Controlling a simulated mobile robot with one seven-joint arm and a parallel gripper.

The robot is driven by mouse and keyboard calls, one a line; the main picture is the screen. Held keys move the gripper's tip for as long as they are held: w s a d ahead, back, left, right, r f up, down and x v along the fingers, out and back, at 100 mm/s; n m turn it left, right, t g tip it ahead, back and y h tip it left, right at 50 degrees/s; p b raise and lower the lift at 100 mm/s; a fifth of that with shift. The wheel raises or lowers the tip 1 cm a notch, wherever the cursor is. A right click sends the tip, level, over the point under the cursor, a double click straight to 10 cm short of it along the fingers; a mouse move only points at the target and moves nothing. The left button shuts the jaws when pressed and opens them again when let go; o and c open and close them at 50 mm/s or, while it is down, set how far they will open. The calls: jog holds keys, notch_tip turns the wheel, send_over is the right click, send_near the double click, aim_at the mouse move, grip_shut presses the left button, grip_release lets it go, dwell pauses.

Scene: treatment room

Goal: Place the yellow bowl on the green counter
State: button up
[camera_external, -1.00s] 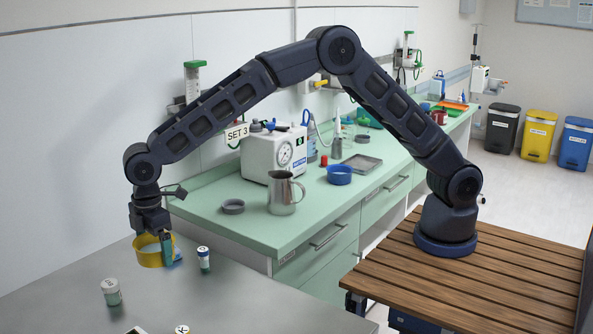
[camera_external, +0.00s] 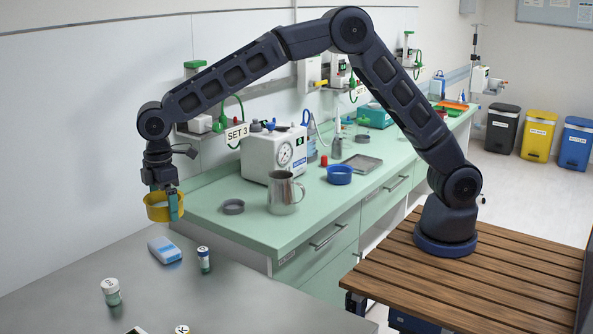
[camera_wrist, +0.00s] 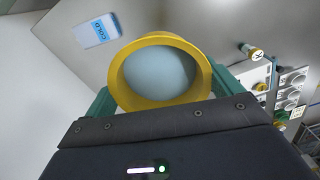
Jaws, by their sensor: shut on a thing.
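The yellow bowl (camera_external: 157,208) is held in the air in my gripper (camera_external: 173,204), above the far end of the grey metal table. In the wrist view the yellow bowl (camera_wrist: 116,77) sits between the green fingers, with a pale rounded interior. My gripper (camera_wrist: 160,90) is shut on it. The green counter (camera_external: 245,232) lies to the right of the bowl, with bare surface near its front left corner.
On the counter stand a grey ring-like dish (camera_external: 233,207), a metal jug (camera_external: 286,193), a white device (camera_external: 273,152), a blue bowl (camera_external: 340,175) and a metal tray (camera_external: 362,163). The grey table (camera_external: 75,285) holds a blue-and-white cold pack (camera_external: 165,250) and small bottles (camera_external: 204,260).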

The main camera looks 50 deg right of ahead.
jog(key=w+d+r+m, duration=0.2)
jog(key=w+d, duration=0.1)
jog(key=d, duration=0.6)
jog(key=w+d+r+m, duration=0.1)
jog(key=w+d+m, duration=0.15)
jog(key=d, duration=0.65)
jog(key=r+m, duration=0.2)
jog(key=m, duration=0.9)
send_over(317, 194)
notch_tip(317, 194, down, 20)
jog(key=shift+s+a+f, duration=0.1)
jog(key=shift+f, duration=0.15)
jog(key=shift+f, duration=0.1)
jog(key=o, duration=0.7)
jog(key=shift+c, duration=0.2)
jog(key=shift+o, duration=0.3)
